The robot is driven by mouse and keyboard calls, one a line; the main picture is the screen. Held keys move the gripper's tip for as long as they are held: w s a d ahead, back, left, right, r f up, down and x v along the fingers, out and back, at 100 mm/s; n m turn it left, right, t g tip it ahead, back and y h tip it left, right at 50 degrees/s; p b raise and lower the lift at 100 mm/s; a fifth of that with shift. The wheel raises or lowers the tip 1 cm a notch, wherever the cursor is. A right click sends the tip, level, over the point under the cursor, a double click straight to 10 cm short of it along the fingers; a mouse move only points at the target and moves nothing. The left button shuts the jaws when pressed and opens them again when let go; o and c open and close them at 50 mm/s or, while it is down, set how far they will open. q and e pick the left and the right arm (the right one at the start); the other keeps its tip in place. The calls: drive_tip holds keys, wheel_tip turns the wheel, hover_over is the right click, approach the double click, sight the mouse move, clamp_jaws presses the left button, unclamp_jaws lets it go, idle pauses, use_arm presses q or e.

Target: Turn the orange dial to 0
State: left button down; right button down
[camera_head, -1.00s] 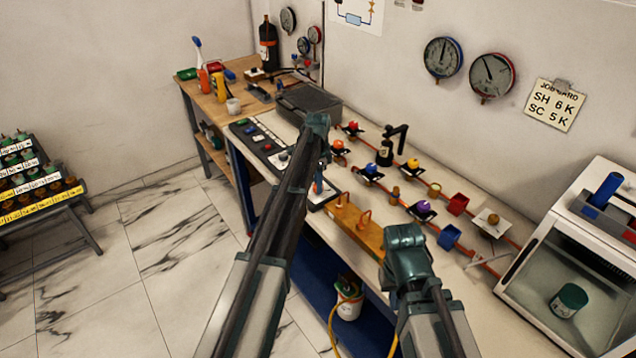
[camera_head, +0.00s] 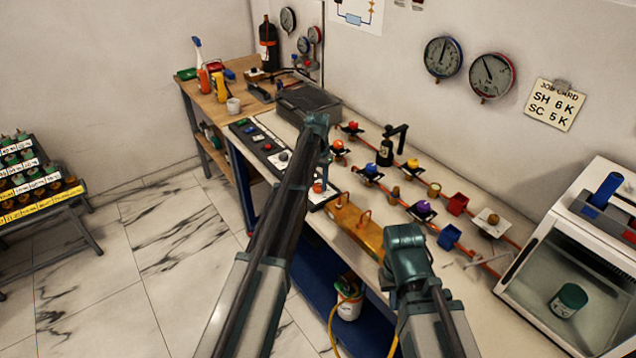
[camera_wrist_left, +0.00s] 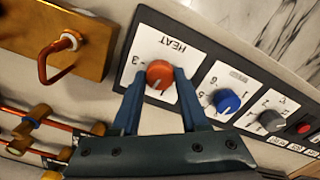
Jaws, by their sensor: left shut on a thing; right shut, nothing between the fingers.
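The orange dial (camera_wrist_left: 160,74) is a round knob on a white plate marked HEAT, with a 3 readable beside it; other marks are partly hidden. Its pale pointer line slants toward the lower left in the left wrist view. My left gripper (camera_wrist_left: 158,84) is shut on the dial, one blue finger on each side. In the head view the dial (camera_head: 318,187) shows just below my left gripper (camera_head: 321,178). My right gripper (camera_head: 405,248) is over the bench's front edge beside the wooden block; its fingertips are hidden, and nothing shows held.
A blue dial (camera_wrist_left: 227,101), a grey dial (camera_wrist_left: 271,120) and a red button (camera_wrist_left: 304,127) share the dark panel (camera_wrist_left: 190,30). A wooden block with copper hooks (camera_head: 355,222) stands close by. Copper pipes with coloured valves (camera_head: 385,152) run behind it.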

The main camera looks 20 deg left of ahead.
use_arm(q)
drive_tip(key=n, duration=0.4)
drive_tip(key=shift+n, duration=0.4)
drive_tip(key=n, duration=1)
drive_tip(key=shift+n, duration=0.4)
drive_tip(key=n, duration=0.4)
drive_tip(key=shift+n, duration=0.3)
drive_tip(key=shift+c, duration=2.1)
unclamp_jaws()
